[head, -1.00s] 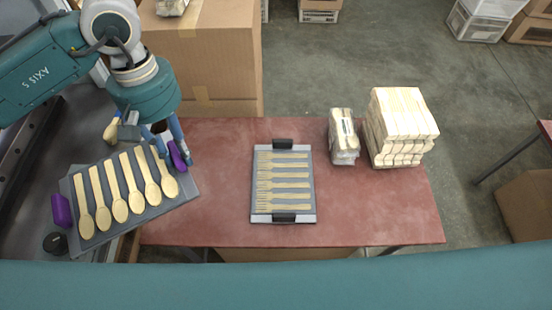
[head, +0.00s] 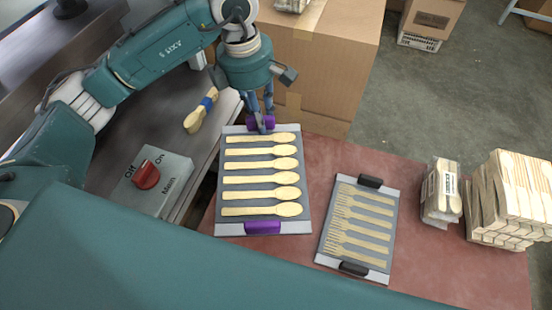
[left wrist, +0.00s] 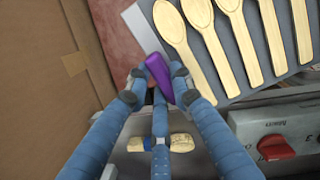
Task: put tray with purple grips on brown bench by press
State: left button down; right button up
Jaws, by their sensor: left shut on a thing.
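The tray with purple grips (head: 226,228) carries a row of wooden spoons. It is over the left end of the brown bench (head: 440,270) in the head view; I cannot tell whether it rests on it. My left gripper (head: 262,126) is shut on the far purple grip (head: 268,121); the near purple grip (head: 262,228) is free. The left wrist view shows my left fingers (left wrist: 158,82) around the purple grip (left wrist: 158,76), with part of the tray (left wrist: 235,62) beyond. The press (head: 150,185), with a red switch, is at the left. My right gripper is not in view.
A tray with black grips (head: 326,255) and wooden forks lies just right on the bench. A small wrapped bundle (head: 441,192) and a larger stack of wooden cutlery (head: 510,200) stand farther right. A cardboard box (head: 320,65) is behind. Banded cutlery (head: 200,112) lies on the press.

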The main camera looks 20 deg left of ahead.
pick_arm(q)
notch_tip(320, 180, down, 12)
jog(key=shift+f+p, duration=0.2)
jog(key=shift+p, duration=0.8)
notch_tip(320, 180, down, 5)
jog(key=shift+f+p, duration=0.1)
jog(key=shift+p, duration=0.25)
jog(key=shift+w, duration=0.1)
jog(key=shift+f, duration=0.1)
jog(key=c, duration=1.9)
grip_release()
jog(key=shift+f, duration=0.1)
jog(key=shift+c, duration=0.2)
jog(key=o, duration=0.4)
jog(key=shift+a, duration=0.1)
